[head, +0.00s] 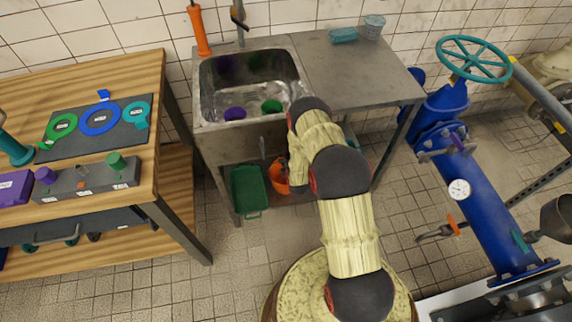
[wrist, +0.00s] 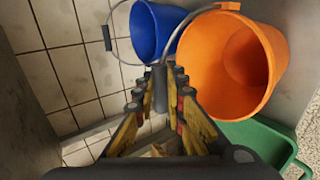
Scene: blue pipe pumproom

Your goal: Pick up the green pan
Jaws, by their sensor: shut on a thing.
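The green pan (head: 248,190), a shallow rectangular tub with a small handle, is under the sink at the left in the head view. In the wrist view the green pan (wrist: 260,140) lies at the lower right, partly behind the orange bucket. My gripper (wrist: 162,78) has its fingertips close together, pointing between the two buckets, to the left of and apart from the pan. The wire handles and the blue bucket's rim appear close to the fingertips. In the head view my arm hides the gripper.
An orange bucket (wrist: 225,65) and a blue bucket (wrist: 155,30) stand close by the gripper, with wire handles. The steel sink (head: 250,85) is overhead. A wooden bench (head: 90,110) stands left, and a blue pipe (head: 480,190) right.

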